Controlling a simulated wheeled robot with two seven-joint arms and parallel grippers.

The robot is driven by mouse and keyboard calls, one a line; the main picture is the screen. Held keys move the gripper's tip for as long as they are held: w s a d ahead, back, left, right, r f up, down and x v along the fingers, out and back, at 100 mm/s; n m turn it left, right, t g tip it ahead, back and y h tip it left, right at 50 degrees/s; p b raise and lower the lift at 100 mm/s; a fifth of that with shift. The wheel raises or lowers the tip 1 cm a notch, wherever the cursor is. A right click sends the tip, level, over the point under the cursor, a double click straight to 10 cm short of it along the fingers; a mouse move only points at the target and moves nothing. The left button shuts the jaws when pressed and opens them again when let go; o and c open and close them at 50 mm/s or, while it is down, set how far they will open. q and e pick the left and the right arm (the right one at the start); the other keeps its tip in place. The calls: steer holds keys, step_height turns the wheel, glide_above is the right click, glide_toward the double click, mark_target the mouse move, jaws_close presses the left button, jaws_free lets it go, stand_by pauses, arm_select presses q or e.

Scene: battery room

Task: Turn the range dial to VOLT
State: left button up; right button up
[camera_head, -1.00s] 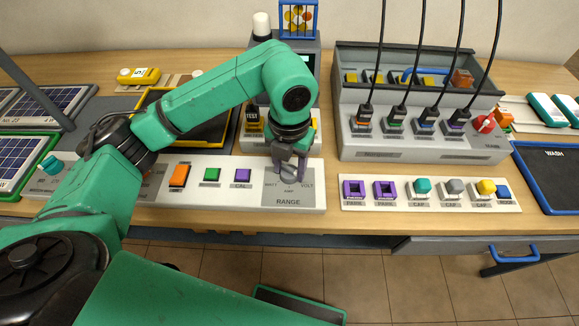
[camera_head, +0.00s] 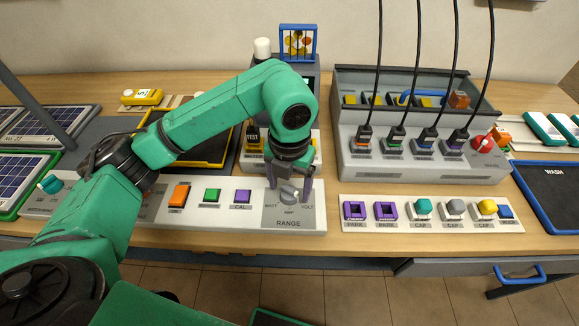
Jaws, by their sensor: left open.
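The range dial (camera_head: 290,193) is a grey knob on the white panel marked RANGE, with WATT at its left, AMP below and VOLT at its right. Its pointer direction is too small to tell. My left gripper (camera_head: 290,191) points down over the dial. Its jaws are open, with one finger at each side of the knob; I cannot tell whether they touch it. My green left arm comes in from the left and hides part of the panel behind it. My right gripper is not in view.
On the same panel are orange (camera_head: 179,195), green (camera_head: 211,195) and purple (camera_head: 243,196) buttons. A white strip (camera_head: 400,226) with park sockets and caps lies to the right. Behind it stands a grey box (camera_head: 420,165) with several black cables rising from it.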

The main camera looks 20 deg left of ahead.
mark_target(290, 189)
arm_select(q)
step_height(290, 189, up, 14)
steer(key=p, duration=0.1)
steer(key=shift+f, duration=0.1)
